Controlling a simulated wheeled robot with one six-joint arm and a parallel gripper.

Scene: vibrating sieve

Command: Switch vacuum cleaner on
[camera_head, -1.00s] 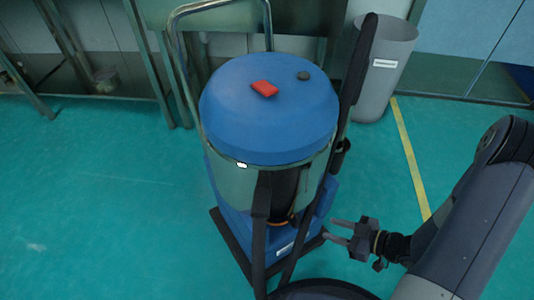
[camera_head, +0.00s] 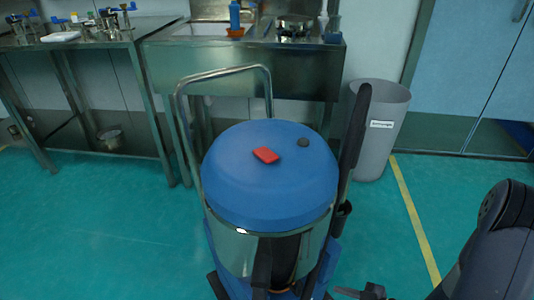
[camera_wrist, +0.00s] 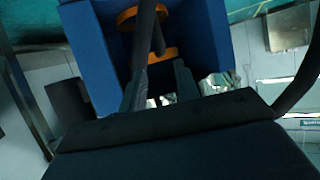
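The vacuum cleaner has a blue domed lid (camera_head: 235,180) on a shiny metal drum and stands in the middle of the head view. A red rocker-like switch (camera_head: 266,155) sits on top of the lid, with a small dark knob (camera_head: 303,142) to its right. My gripper (camera_head: 345,293) is low at the bottom edge, right of the cleaner's base and well below the lid; it is partly cut off. In the wrist view my gripper (camera_wrist: 160,85) has its two fingers apart with nothing held. A blue body part (camera_wrist: 205,40) and a dark tube lie beyond the fingers.
A metal push handle (camera_head: 222,73) rises behind the lid at left, and a black hose (camera_head: 355,130) stands at its right. A grey bin (camera_head: 377,140) is behind right. Metal tables (camera_head: 250,60) line the wall. Green floor (camera_head: 90,230) is clear at left.

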